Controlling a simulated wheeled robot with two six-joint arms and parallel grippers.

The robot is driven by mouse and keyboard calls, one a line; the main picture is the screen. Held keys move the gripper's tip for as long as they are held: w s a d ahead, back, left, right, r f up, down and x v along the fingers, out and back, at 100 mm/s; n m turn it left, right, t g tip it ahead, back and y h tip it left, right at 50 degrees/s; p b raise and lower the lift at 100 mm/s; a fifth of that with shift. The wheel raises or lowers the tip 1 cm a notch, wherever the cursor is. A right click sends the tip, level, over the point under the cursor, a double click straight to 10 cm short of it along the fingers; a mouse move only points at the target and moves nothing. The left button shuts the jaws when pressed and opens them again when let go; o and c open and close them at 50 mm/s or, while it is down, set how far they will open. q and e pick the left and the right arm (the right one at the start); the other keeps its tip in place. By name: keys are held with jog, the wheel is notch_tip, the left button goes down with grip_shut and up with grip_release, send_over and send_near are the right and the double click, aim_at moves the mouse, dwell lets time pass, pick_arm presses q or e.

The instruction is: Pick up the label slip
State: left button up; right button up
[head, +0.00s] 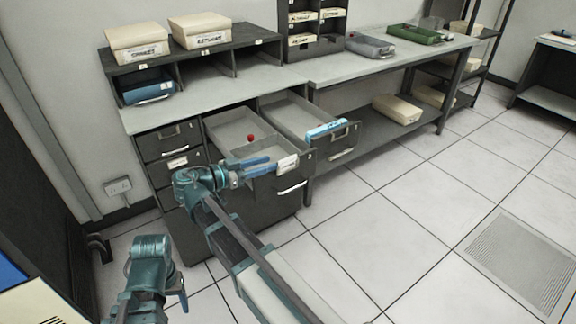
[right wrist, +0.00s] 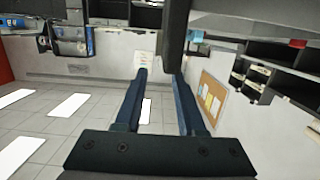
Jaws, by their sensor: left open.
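A small white slip with dark writing (head: 288,163) shows at the front of the open left drawer (head: 228,128). A blue strip with a pale marked face (head: 326,130) lies at the front of the open right drawer (head: 290,112). I cannot tell for sure which is the label slip. My right gripper (head: 268,163) is over the left drawer's front, left of the white slip, with nothing visible held. In the right wrist view its two fingers (right wrist: 158,75) stand apart. My left gripper (head: 178,300) is open and empty, low at the left, away from the drawers.
A small red ball-like thing (head: 251,138) shows at the left drawer. The grey bench (head: 215,85) above holds two lidded boxes (head: 138,42) on a shelf and a blue bin (head: 148,87). A green tray (head: 414,35) stands farther right. The tiled floor at right is clear.

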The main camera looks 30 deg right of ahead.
aim_at(288, 164)
jog(key=shift+w+d+f+b, duration=0.1)
jog(key=shift+d+f+b, duration=0.1)
jog(key=shift+d, duration=1.4)
jog(key=shift+d+f+b, duration=0.15)
jog(key=shift+d+f, duration=0.05)
jog(key=shift+d, duration=1.35)
grip_shut()
